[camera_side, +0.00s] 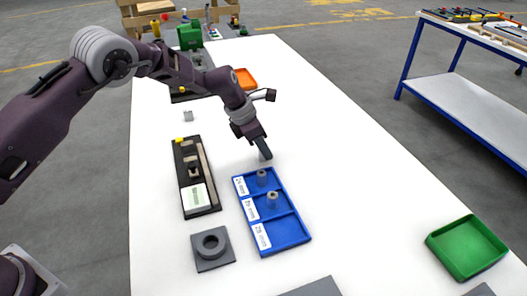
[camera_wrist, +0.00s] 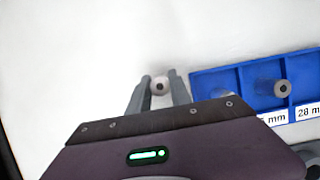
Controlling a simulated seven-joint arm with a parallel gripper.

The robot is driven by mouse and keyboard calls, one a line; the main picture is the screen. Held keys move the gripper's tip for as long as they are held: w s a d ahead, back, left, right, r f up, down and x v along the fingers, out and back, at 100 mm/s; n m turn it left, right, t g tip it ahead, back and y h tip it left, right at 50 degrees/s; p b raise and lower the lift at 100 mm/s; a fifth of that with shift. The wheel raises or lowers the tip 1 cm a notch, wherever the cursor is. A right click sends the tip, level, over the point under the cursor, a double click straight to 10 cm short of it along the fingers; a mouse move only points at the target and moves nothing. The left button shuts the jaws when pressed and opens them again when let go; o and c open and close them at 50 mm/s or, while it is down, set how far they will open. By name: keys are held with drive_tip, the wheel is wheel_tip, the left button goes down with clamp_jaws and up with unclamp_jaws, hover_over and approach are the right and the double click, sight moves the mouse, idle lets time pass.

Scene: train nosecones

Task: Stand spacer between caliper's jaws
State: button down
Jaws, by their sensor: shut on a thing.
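My gripper (camera_side: 265,154) is beyond the far end of the blue tray. In the wrist view its two fingers (camera_wrist: 159,88) are closed about a small grey round spacer (camera_wrist: 159,86) with a dark hole. In the side view the fingers hide most of that spacer. What looks like the caliper (camera_side: 204,159) lies left of the tray on a dark base, with a pale bar and a white-and-green panel at its near end. Its jaws are too small to make out clearly. My gripper is to the right of it and apart from it.
The three-compartment blue tray (camera_side: 291,232) has mm labels and two standing spacers (camera_side: 261,178), (camera_side: 272,200); its near compartment is empty. A grey block with a ring (camera_side: 212,247) is in front of the caliper. A green bin (camera_side: 467,247) stands right. The white table between is clear.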

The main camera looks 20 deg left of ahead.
wheel_tip(320, 180, up, 9)
drive_tip(key=shift+f, duration=0.1)
drive_tip(key=shift+a+r, duration=0.15)
drive_tip(key=shift+r, duration=0.05)
drive_tip(key=s+a+m+g+h, duration=0.1)
drive_tip(key=s+a+m+g, duration=0.2)
drive_tip(key=a+m, duration=0.55)
drive_tip(key=m+g, duration=0.3)
drive_tip(key=m, duration=0.6)
hover_over(188, 147)
drive_tip(key=s+d, duration=0.2)
drive_tip(key=shift+m+y, duration=0.25)
drive_tip(key=shift+y, duration=0.25)
wheel_tip(188, 147, down, 9)
drive_tip(key=shift+w+a+r, duration=0.1)
drive_tip(key=shift+a, duration=0.05)
drive_tip(key=c, duration=1.2)
unclamp_jaws()
